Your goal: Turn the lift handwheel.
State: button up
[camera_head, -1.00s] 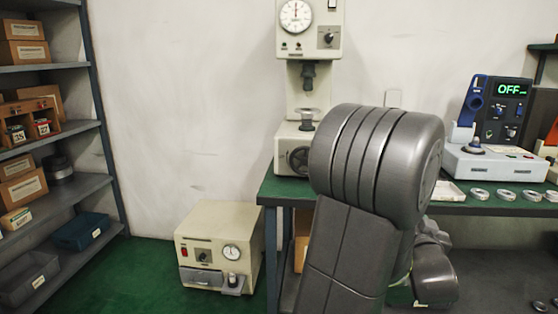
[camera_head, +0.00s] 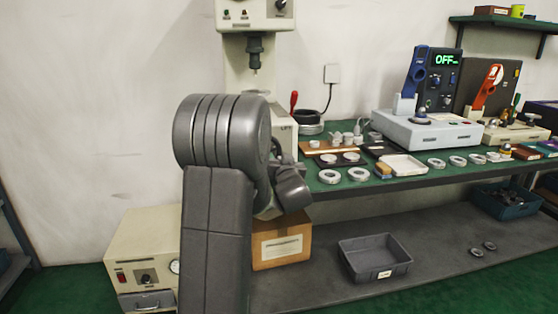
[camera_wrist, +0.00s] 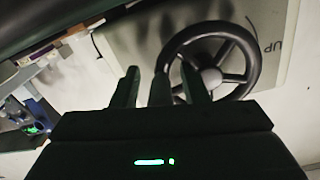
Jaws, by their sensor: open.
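The lift handwheel is a dark, spoked wheel (camera_wrist: 212,77) with a round grey hub, mounted on a pale panel marked "UP" in the wrist view. My gripper (camera_wrist: 160,72) is open in the wrist view, its dark fingers pointing towards the wheel. The right finger overlaps the wheel's left part in the picture; I cannot tell if it touches. Nothing is held.
The green bench top (camera_head: 420,182) right of the press carries several metal rings, trays and a pale tester (camera_head: 425,130) reading "OFF". A cardboard box (camera_head: 282,247) and a grey bin (camera_head: 375,262) sit on the lower shelf. A cream cabinet (camera_head: 145,245) stands on the floor at left.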

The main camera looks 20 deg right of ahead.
jog(key=shift+w+d, duration=0.15)
jog(key=shift+w, duration=0.3)
jog(key=c, duration=0.9)
jog(key=shift+o, duration=0.2)
